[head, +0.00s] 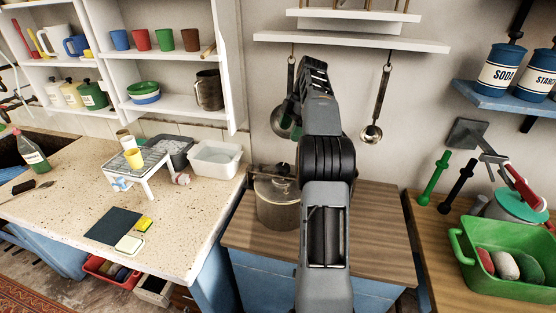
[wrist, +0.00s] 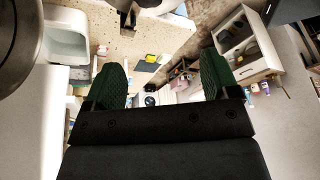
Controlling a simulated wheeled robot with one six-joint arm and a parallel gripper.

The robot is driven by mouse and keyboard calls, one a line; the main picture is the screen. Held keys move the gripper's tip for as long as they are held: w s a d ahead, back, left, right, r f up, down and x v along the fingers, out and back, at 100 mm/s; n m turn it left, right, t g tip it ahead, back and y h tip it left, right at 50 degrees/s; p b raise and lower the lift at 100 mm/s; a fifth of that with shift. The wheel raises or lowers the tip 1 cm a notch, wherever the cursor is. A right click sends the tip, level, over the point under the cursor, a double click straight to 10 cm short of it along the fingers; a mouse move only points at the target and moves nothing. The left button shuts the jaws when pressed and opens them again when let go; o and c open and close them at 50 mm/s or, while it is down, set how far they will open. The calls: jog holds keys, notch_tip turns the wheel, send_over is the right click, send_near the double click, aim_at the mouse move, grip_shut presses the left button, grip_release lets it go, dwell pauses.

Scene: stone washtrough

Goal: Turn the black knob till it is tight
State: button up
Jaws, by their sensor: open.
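A metal pot (head: 278,205) stands on the wooden-topped cabinet, partly hidden behind my arm. A small black knob (head: 282,170) sits on top of its lid. In the wrist view, my gripper (wrist: 164,82) has its two green-padded fingers spread wide apart, with nothing between them. In the head view my arm rises in front of the pot and hides most of the gripper. The gripper is apart from the knob. I cannot tell from these views how tight the knob is.
A black-handled tool (head: 458,186) and a green-handled tool (head: 433,178) stand at the right, beside a green tub (head: 500,282). Ladles hang from a shelf (head: 350,38) above the pot. A white basin (head: 215,159) stands left of it. The cabinet top right of my arm is clear.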

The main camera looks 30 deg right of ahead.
aim_at(283, 166)
jog(key=shift+n, duration=0.8)
jog(key=d+x, duration=0.1)
jog(key=x, duration=0.3)
jog(key=d+b+x, duration=0.1)
jog(key=x, duration=0.4)
jog(key=d+f+b+x, duration=0.1)
jog(key=x, duration=0.3)
jog(key=shift+w+a+f, duration=0.2)
jog(key=shift+w+f, duration=0.1)
jog(key=shift+f, duration=0.05)
jog(key=shift+c, duration=0.2)
jog(key=shift+y+b, duration=0.3)
jog(key=c, duration=0.9)
